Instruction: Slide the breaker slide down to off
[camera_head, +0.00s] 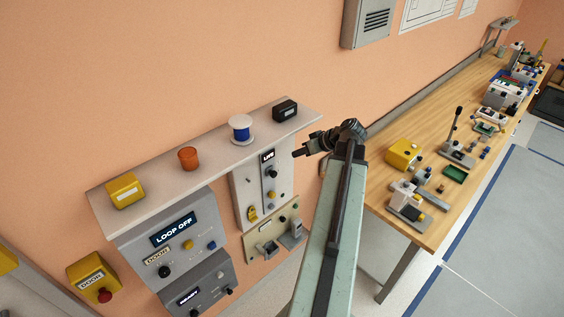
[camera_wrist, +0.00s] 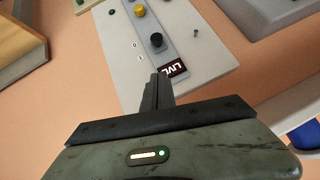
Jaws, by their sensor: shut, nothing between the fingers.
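The breaker slide, a black knob (camera_head: 272,173), stands on the narrow grey strip of a pale wall panel, below a small lit display (camera_head: 267,156). In the wrist view the panel looks upside down. There the knob (camera_wrist: 157,40) stands near small "0" and "1" marks, and the display (camera_wrist: 173,70) seems to read LIVE. I cannot tell which mark the knob is exactly at. My gripper (camera_head: 297,153) is shut and empty, to the right of the panel's upper part. In the wrist view my fingertips (camera_wrist: 158,77) show beside the display, apart from the knob.
A shelf (camera_head: 215,152) above the panel holds a yellow box, an orange cup (camera_head: 188,158), a blue spool (camera_head: 240,131) and a black box (camera_head: 285,110). A LOOP OFF console (camera_head: 180,240) is left of the panel. A cluttered wooden workbench (camera_head: 400,225) stands right.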

